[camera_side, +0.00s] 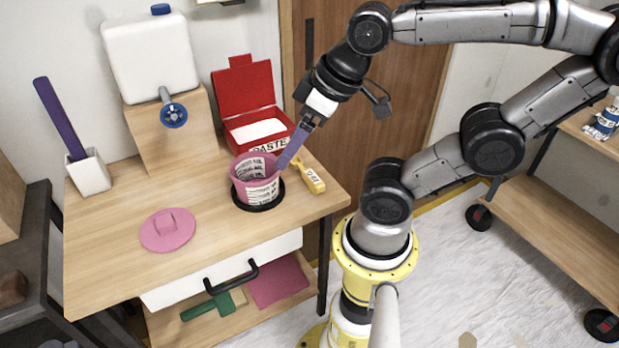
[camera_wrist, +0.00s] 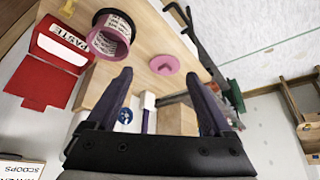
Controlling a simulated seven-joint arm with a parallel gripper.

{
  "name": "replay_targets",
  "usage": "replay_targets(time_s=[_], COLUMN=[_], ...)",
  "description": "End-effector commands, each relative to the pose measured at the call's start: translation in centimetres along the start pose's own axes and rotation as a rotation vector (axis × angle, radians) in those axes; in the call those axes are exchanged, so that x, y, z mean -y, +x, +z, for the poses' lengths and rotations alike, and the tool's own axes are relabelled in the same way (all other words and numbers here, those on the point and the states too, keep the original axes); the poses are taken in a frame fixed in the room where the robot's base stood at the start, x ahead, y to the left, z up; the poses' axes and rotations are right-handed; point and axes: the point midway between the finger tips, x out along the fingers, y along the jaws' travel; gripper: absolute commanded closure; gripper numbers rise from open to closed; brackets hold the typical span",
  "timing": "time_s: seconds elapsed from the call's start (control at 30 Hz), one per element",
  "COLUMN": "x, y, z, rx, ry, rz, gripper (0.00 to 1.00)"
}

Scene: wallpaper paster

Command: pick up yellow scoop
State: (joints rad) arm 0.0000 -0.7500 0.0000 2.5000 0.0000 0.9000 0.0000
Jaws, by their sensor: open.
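The yellow scoop (camera_side: 308,178) lies on the wooden table, to the right of the pink pot and in front of the red box. In the wrist view only part of the scoop (camera_wrist: 70,8) shows at the upper left edge. My gripper (camera_side: 284,162) points down and to the left in the side view, its purple fingers overlapping the pot's rim, just left of the scoop. In the wrist view my gripper (camera_wrist: 157,74) has its two fingers wide apart with nothing between them. I cannot tell its exact height above the table.
The pink pot (camera_side: 249,177) stands on a black ring. The open red paste box (camera_side: 236,97) is behind it. A pink lid (camera_side: 167,230) lies at the front left. A white tank (camera_side: 148,58) stands on a wooden block (camera_side: 177,134).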

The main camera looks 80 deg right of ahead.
Motion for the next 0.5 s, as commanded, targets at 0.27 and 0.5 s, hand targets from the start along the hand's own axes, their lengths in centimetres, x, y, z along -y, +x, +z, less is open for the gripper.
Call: replay_targets(time_s=[0.27,0.5], x=[0.3,4.3], y=[0.3,6.7], z=[-0.2,-3.3], rx=[0.002,0.014], ry=[0.008,0.209], rz=[-0.01,-0.154], gripper=[0.15,0.15])
